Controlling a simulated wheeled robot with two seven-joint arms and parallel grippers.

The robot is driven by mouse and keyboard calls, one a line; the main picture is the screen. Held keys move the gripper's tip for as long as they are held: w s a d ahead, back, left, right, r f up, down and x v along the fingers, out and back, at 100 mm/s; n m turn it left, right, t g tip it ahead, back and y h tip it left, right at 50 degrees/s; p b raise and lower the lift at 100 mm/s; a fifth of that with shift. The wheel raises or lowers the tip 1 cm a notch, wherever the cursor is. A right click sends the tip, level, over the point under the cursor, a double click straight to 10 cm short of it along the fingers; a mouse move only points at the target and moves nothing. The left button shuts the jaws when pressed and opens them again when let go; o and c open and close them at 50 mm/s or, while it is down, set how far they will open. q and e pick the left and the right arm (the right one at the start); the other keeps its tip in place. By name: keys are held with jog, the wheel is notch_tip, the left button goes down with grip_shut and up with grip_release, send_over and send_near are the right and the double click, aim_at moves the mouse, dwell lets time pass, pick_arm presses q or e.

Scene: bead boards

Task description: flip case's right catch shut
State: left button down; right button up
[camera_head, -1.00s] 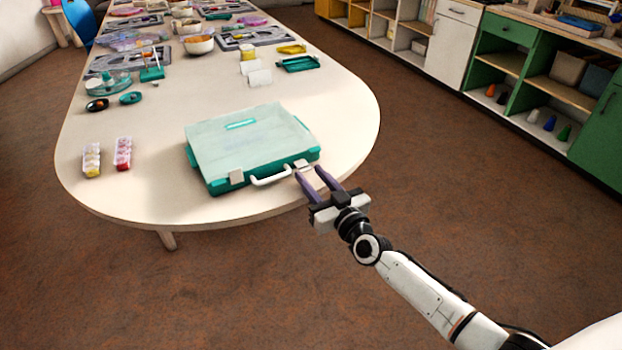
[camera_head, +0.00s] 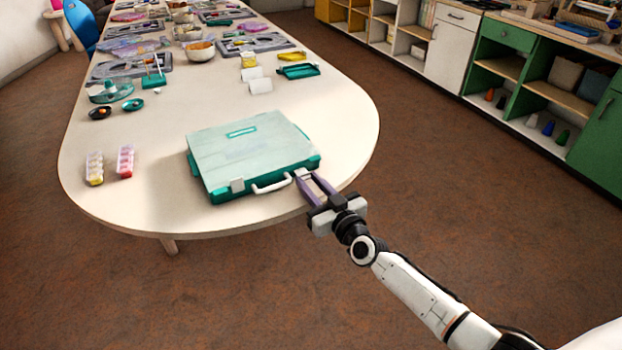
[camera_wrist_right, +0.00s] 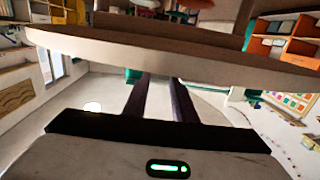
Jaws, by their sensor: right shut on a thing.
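The teal case (camera_head: 245,152) with a pale translucent lid lies closed on the table, its white handle (camera_head: 270,185) and catches facing me. The left catch (camera_head: 237,185) lies flat against the front. The right catch (camera_head: 301,172) is at the front right, by the fingertips and partly hidden by them. My right gripper (camera_head: 311,180) reaches in from the lower right, its purple fingers shut on the right catch. In the right wrist view the two dark fingers (camera_wrist_right: 160,92) point at the table edge, with a bit of teal beside them; the catch cannot be made out there.
The rounded front edge of the table (camera_head: 200,228) runs just below the case. Two small bead boxes (camera_head: 125,161) stand to the left. Bowls, trays and boards fill the far part. The tabletop right of the case is clear.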

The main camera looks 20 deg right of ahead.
aim_at(300, 171)
jog(key=shift+w+a+r+g+p, duration=0.1)
jog(key=shift+r+g+p, duration=1.15)
jog(key=shift+p, duration=3.05)
jog(key=shift+w+g, duration=0.1)
jog(key=shift+g, duration=0.55)
jog(key=shift+w+r+g+h, duration=0.15)
jog(key=shift+r+g, duration=0.05)
jog(key=shift+g, duration=0.4)
jog(key=shift+w+r+g+h, duration=0.1)
jog(key=shift+r+g+h, duration=0.1)
jog(key=shift+g, duration=0.4)
jog(key=o, duration=0.8)
jog(key=shift+v, duration=5.15)
jog(key=shift+w+r, duration=0.1)
jog(key=shift+r, duration=0.05)
jog(key=shift+c, duration=0.3)
